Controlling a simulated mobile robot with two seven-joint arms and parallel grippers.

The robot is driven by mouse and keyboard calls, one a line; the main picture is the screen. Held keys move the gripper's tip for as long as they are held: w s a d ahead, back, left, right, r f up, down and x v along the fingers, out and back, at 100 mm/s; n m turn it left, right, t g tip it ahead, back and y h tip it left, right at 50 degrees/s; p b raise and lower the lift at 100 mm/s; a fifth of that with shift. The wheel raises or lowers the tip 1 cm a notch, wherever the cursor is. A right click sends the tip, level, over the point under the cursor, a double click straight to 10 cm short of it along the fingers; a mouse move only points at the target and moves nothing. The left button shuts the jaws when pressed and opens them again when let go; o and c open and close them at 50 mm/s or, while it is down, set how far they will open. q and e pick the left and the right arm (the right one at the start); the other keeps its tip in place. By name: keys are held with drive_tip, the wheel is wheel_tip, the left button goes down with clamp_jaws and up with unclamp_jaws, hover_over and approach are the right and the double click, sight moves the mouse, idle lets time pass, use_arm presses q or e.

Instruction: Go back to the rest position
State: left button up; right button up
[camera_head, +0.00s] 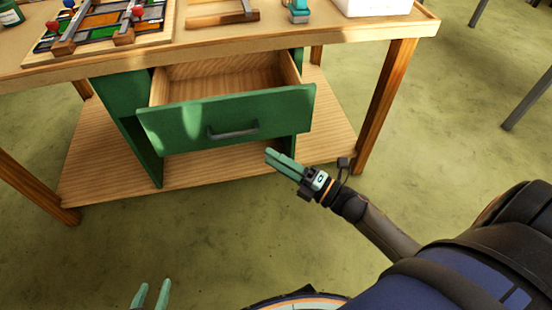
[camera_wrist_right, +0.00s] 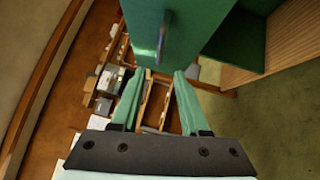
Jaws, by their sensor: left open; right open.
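My right gripper (camera_head: 285,163) is open and empty, in front of the green drawer (camera_head: 185,126) and below its handle, apart from it. Its two green fingers also show in the right wrist view (camera_wrist_right: 155,95), with nothing between them. My left gripper (camera_head: 151,296) shows only as two green fingertips at the bottom edge of the head view, spread apart and empty. The drawer stands pulled out under the bench, and its visible inside is bare wood. The drawer's grey handle (camera_head: 233,131) is free; it also shows in the right wrist view (camera_wrist_right: 163,37).
The wooden workbench (camera_head: 340,41) carries a leaded panel (camera_head: 100,22) in a wooden frame at the left, a small teal tool (camera_head: 298,10) and a white box (camera_head: 374,6). Its right leg (camera_head: 386,105) stands right of my right gripper. The floor in front is clear.

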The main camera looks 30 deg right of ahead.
use_arm(q)
drive_tip(key=shift+r, duration=0.1)
use_arm(e)
drive_tip(key=s+a+f+m+g+h, duration=0.3)
drive_tip(key=s+f+m, duration=0.25)
drive_tip(key=m, duration=0.55)
drive_tip(key=s+a+f+m+g+h, duration=0.35)
drive_tip(key=s+m, duration=0.25)
drive_tip(key=m, duration=0.5)
use_arm(q)
drive_tip(key=s+a+r+n+g+p, duration=0.1)
drive_tip(key=s+a+r+p, duration=0.1)
drive_tip(key=r+p, duration=1)
drive_tip(key=s+p, duration=0.1)
drive_tip(key=p, duration=0.6)
drive_tip(key=shift+r+y+p, duration=0.15)
drive_tip(key=shift+y+p, duration=0.25)
use_arm(e)
drive_tip(key=s+d+r+m+g, duration=0.1)
drive_tip(key=s+r, duration=0.2)
drive_tip(key=r, duration=0.8)
drive_tip(key=shift+s+d+r+m+h, duration=0.25)
drive_tip(key=shift+d+r+m+h, duration=0.1)
drive_tip(key=shift+d+h, duration=0.1)
use_arm(q)
drive_tip(key=shift+a, duration=0.1)
